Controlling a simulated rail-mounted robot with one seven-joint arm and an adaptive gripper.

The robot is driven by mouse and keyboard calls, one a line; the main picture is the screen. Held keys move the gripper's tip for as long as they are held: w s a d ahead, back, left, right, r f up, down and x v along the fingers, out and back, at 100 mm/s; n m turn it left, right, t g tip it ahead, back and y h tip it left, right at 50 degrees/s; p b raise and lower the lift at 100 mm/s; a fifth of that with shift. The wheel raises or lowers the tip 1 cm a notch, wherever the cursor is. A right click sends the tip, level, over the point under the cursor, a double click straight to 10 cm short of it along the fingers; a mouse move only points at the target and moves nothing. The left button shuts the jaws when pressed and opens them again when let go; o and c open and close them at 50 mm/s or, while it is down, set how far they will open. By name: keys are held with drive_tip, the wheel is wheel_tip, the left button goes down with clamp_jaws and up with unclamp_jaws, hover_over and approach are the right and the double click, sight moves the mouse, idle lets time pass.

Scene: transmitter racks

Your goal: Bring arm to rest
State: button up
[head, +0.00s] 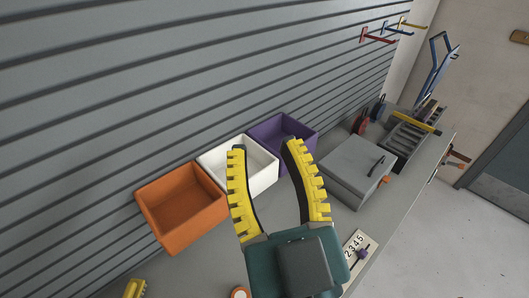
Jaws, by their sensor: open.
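My gripper (267,148) is open and empty, with two yellow toothed fingers on a dark teal body. The height of the fingers above the bins is hard to tell. The lower part of the arm is out of view.
An orange bin (182,222) stands left of the white one along the slatted wall (120,90). A grey box (345,178) with a dark handle and a slotted rack (408,140) stand to the right. A numbered plate (355,246) lies near the front edge. Wall hooks (378,38) stick out at upper right.

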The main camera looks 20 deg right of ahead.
wheel_tip(320, 180, up, 24)
drive_tip(key=p, duration=2.4)
